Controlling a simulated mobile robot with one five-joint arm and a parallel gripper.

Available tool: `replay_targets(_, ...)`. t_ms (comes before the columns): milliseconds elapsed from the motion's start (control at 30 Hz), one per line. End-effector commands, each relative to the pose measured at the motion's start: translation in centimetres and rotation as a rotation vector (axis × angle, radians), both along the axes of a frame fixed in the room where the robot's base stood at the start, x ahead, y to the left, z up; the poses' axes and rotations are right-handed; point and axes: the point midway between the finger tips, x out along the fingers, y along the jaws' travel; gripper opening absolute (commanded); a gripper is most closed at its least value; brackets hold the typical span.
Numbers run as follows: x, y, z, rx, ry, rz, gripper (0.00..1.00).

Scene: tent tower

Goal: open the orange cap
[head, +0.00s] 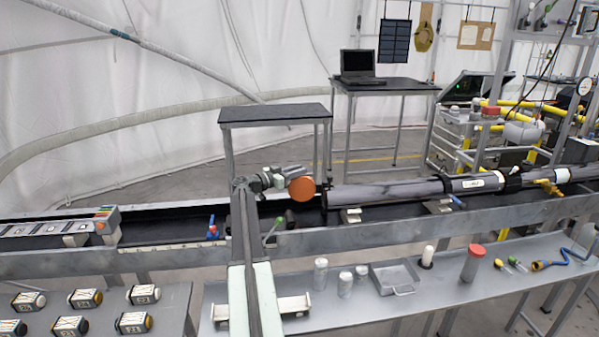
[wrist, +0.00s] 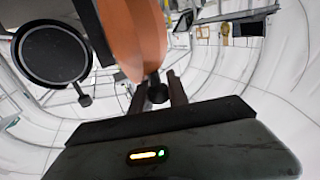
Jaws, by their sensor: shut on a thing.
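The orange cap (head: 302,188) is a round disc at the left end of the long dark tube (head: 390,191). It shows large at the top of the wrist view (wrist: 137,35). The tube's round dark-rimmed end (wrist: 52,52) shows at the left of the wrist view, with its face visible and the cap standing beside it. My gripper (head: 286,178) is at the cap's left side in the head view and is shut on the cap. In the wrist view its jaws (wrist: 160,92) meet at a small dark knob on the cap's lower edge; the exact grip is partly hidden.
The tube lies over a long metal trough (head: 400,235). A lower bench carries canisters, a grey tray (head: 393,276) and a red-capped jar (head: 473,262). A dark-topped table (head: 275,113) stands behind the cap. Labelled blocks sit at lower left.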

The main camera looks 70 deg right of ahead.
Motion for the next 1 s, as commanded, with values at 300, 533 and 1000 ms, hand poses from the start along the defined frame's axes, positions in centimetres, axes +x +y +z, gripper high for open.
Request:
replay_targets(300, -0.3, -0.3, 0.0, -0.001, 0.001, 0.000, 0.30)
replay_targets(533, 0.0, 0.5, 0.0, -0.001, 0.001, -0.003, 0.30)
replay_targets(1000, 4.0, 6.2, 0.0, 0.000, 0.000, 0.000, 0.30)
